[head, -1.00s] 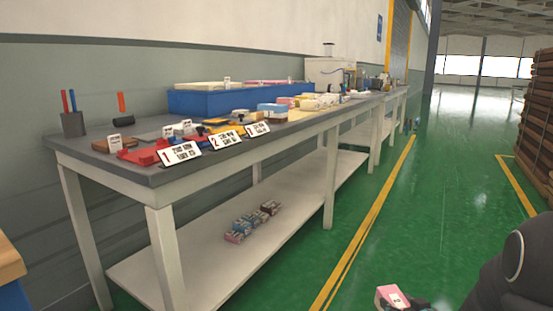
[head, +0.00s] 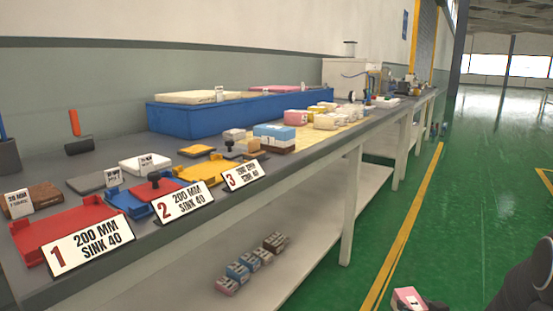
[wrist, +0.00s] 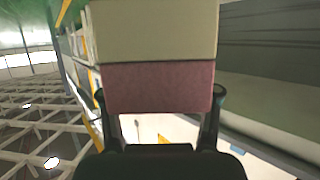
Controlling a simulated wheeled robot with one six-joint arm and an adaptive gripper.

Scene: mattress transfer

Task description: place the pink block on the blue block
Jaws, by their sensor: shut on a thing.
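My gripper (wrist: 159,95) is shut on a pink block (wrist: 160,87), with one dark finger at each side of it. A cream band lies against the pink in the wrist view; I cannot tell whether it is part of the same block. In the head view the pink block (head: 408,299) shows at the bottom right with a pale labelled face, held over the green floor, clear of the table.
The grey table (head: 320,149) also carries numbered signs, red, blue and yellow trays, and a long blue bin (head: 185,122) at the back. Another pink block (head: 296,117) stands behind the blue block. Several small blocks lie on the lower shelf (head: 320,229). The green aisle is open.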

